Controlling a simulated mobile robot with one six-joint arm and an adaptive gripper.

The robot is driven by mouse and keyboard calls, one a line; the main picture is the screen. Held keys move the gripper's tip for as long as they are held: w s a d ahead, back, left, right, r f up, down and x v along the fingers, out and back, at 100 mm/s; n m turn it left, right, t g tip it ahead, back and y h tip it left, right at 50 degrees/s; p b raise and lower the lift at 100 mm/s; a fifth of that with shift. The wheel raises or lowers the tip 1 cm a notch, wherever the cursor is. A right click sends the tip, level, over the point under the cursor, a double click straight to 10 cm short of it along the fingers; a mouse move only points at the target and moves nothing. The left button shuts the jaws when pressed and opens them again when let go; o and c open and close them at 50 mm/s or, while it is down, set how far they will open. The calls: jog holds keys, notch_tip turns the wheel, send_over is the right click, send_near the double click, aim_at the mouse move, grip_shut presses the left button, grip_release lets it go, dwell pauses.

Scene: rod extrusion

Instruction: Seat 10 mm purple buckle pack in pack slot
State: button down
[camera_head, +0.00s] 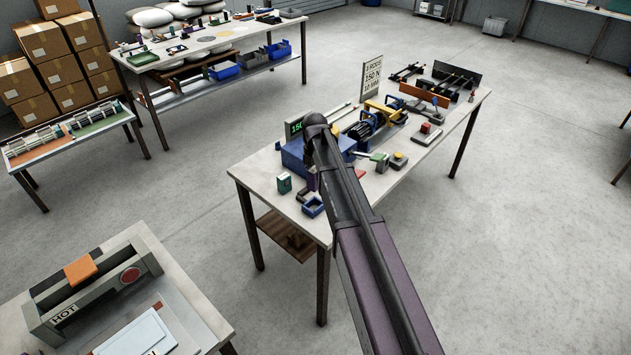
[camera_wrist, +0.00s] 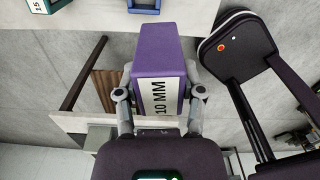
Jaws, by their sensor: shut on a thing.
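The purple buckle pack (camera_wrist: 153,55) is a block with a white label reading "10 MM". In the wrist view my gripper (camera_wrist: 161,93) is shut on it, one finger on each side. The pack appears near the workbench edge; its height above the bench is unclear. In the head view a small purple patch (camera_head: 312,181) beside my arm is likely the pack, mostly hidden. I cannot tell which opening is the pack slot.
A green block (camera_head: 284,183) stands left of the holder. A blue machine (camera_head: 293,152) with a green display sits behind, partly covered by my arm. Small red, green and grey parts (camera_head: 398,160) lie to the right. The workbench (camera_head: 262,172) is clear at its left end.

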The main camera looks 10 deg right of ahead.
jog(key=w+f+m+b, duration=0.1)
jog(key=w+f+b, duration=0.3)
jog(key=f, duration=0.1)
jog(key=shift+d+f+b, duration=0.15)
jog(key=shift+f+b, duration=0.15)
jog(key=shift+b, duration=0.1)
jog(key=shift+s+f, duration=0.1)
jog(key=shift+f, duration=0.1)
jog(key=b, duration=0.6)
send_near(314, 199)
jog(key=shift+s+a+f, duration=0.2)
jog(key=shift+s+f, duration=0.4)
jog(key=shift+s, duration=0.15)
jog(key=shift+s+a+f, duration=0.15)
jog(key=shift+s+f, duration=0.4)
jog(key=shift+s, duration=0.2)
jog(key=shift+f+b, duration=2.15)
jog(key=shift+f, duration=0.15)
dwell(0.9)
jog(key=shift+c, duration=0.6)
grip_release()
